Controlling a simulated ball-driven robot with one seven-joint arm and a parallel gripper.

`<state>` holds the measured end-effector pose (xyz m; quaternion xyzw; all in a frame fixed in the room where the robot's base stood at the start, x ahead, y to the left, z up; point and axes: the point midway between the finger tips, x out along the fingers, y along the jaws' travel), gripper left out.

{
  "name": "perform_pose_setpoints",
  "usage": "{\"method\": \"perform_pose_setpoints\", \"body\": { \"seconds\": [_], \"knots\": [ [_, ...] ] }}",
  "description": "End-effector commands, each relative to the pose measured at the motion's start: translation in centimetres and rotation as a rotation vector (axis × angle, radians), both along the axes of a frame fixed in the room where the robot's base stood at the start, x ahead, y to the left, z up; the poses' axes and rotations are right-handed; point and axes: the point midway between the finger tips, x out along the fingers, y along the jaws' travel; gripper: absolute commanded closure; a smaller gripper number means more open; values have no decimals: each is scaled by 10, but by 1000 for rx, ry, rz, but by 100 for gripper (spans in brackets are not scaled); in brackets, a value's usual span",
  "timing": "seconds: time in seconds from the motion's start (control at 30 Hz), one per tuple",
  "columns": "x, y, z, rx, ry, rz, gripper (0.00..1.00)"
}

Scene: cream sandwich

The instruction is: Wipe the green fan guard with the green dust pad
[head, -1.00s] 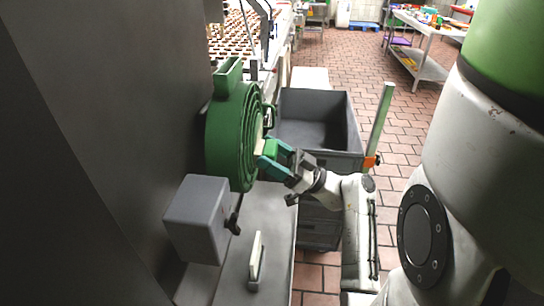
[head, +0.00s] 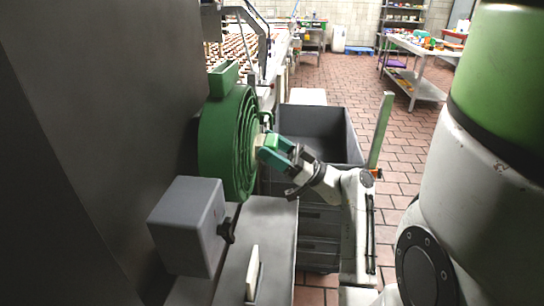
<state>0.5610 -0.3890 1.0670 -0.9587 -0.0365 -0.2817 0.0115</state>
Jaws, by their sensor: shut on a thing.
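The green fan guard (head: 222,140) is a round ringed disc mounted on the dark wall left of centre, with its ringed face turned to the right. My gripper (head: 268,148) is at the right side of this face, shut on the green dust pad (head: 262,139). Only a little of the pad shows, with a pale part against the guard side; the fingers hide the rest. The pad is at or very close to the guard's face; I cannot tell whether it touches.
A grey box with a black knob (head: 188,228) sticks out below the guard. A grey ledge (head: 268,225) carries a pale upright piece (head: 253,272). A grey crate (head: 315,125) stands behind my arm, beside a green post (head: 381,130). Tiled floor lies open at right.

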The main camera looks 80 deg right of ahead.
Motion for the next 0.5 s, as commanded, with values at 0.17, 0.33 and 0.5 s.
{"method": "perform_pose_setpoints", "body": {
  "seconds": [0.17, 0.33, 0.5],
  "knots": [
    [2, -11, -3, -4, 0, 2, 51],
    [2, -22, -3, -3, 1, 3, 51],
    [1, -28, -1, -1, 0, 2, 51]
  ]
}}
